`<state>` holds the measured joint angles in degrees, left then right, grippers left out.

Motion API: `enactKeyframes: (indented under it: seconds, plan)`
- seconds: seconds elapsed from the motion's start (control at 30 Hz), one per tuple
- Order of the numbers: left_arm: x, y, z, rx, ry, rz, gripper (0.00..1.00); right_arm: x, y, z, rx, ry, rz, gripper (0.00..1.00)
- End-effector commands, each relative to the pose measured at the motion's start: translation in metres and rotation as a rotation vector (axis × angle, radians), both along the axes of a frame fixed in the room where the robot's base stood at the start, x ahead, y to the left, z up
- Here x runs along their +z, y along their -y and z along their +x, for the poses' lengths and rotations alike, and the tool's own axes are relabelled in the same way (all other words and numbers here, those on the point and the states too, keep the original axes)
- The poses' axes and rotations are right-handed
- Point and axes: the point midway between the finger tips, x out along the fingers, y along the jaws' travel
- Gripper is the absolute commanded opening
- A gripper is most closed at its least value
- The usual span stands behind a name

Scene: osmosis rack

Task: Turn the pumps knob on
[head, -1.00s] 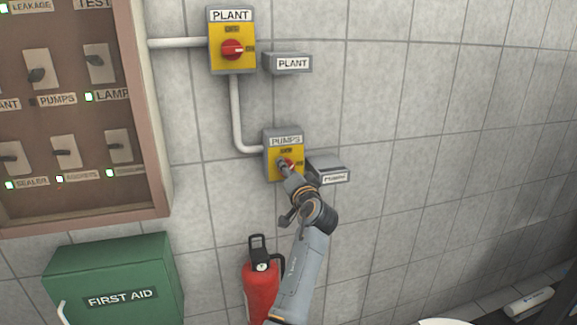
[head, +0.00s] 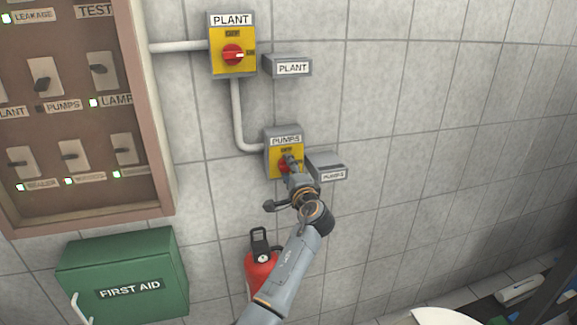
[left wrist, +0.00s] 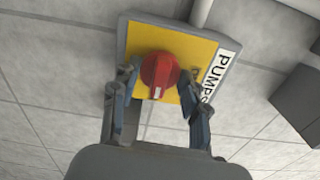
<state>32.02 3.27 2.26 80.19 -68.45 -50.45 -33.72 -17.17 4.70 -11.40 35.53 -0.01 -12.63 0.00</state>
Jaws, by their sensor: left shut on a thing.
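The pumps switch (head: 271,160) is a grey box with a yellow face and a PUMPS label, on the tiled wall. Its red knob (head: 283,166) is partly hidden by my left gripper (head: 287,163) in the head view. In the left wrist view the red knob (left wrist: 159,74) sits between the two fingers of my left gripper (left wrist: 158,86), which is shut on it. The knob's white mark faces down in that view, across from the PUMPS lettering's reading start. A finger partly covers the OFF label; the ON label is hidden there. My right gripper is not in view.
Above is the plant switch (head: 218,66), its red knob's mark pointing right. A grey PUMPS label box (head: 330,164) sits just right of the pumps switch. A fire extinguisher (head: 260,266), first aid box (head: 130,270) and breaker panel (head: 80,215) are lower or left.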

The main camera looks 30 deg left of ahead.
Motion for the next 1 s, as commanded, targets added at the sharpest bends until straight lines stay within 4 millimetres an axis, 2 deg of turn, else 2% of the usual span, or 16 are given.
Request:
enactKeyframes:
  seconds: [0.6, 0.63, 0.73, 1.0]
  plan:
    - [0.0015, -0.0013, -0.0001, 0.002, -0.03, 0.03, 0.13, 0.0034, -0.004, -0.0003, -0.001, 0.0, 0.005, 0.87]
    - [0.0015, -0.0013, -0.0001, 0.002, -0.03, 0.03, 0.49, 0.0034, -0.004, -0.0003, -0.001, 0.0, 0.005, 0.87]
    - [0.0014, -0.0011, -0.0001, 0.002, -0.029, 0.029, 0.68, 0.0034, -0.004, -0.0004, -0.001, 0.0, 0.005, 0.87]
    - [0.0005, -0.0005, -0.0001, 0.001, -0.03, 0.027, 0.68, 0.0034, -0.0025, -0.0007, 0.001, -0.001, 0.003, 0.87]
